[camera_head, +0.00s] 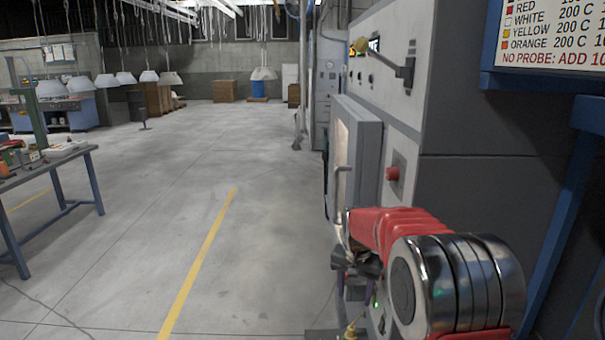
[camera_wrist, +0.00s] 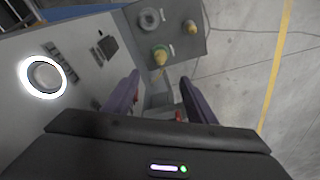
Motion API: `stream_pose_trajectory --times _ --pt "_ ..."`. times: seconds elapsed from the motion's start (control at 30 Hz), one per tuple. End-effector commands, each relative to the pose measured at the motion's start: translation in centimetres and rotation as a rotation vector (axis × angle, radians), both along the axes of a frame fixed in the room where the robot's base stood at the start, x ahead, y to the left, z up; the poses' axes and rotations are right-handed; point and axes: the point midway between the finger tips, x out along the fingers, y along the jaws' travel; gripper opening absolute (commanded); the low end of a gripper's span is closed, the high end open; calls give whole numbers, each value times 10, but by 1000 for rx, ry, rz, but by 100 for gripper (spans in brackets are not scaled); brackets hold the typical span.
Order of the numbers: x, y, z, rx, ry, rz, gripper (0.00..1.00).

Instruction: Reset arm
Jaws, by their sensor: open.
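My arm, with red sleeves and shiny metal joints, reaches forward at the lower right of the head view. My gripper (camera_head: 358,262) is at its far end, small and partly hidden by the arm, in front of the grey machine. In the wrist view my gripper (camera_wrist: 160,88) shows two dark purple fingers spread apart. Nothing is between the fingertips that I can see as held. The fingers point down past grey housings with yellow-topped knobs; I cannot tell whether they touch anything.
A grey control cabinet (camera_head: 382,75) with an open door (camera_head: 358,150) and a red button (camera_head: 392,174) stands close on the right. A blue-framed sign (camera_head: 550,35) is at the upper right. A workbench (camera_head: 50,160) stands left. The floor (camera_head: 200,150) between is clear, with a yellow line.

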Motion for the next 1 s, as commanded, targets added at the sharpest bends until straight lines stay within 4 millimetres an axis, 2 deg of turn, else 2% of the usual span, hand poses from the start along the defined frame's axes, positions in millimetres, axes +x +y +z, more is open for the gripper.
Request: stream_pose_trajectory --times 0.1,0.4,0.77,1.0 --pt "-13 -1 20 -1 -16 17 51" --pt "-48 -5 59 -2 -47 63 51" --pt "-93 -7 98 -8 -87 117 51" --pt "-131 -8 122 -14 -118 162 51"
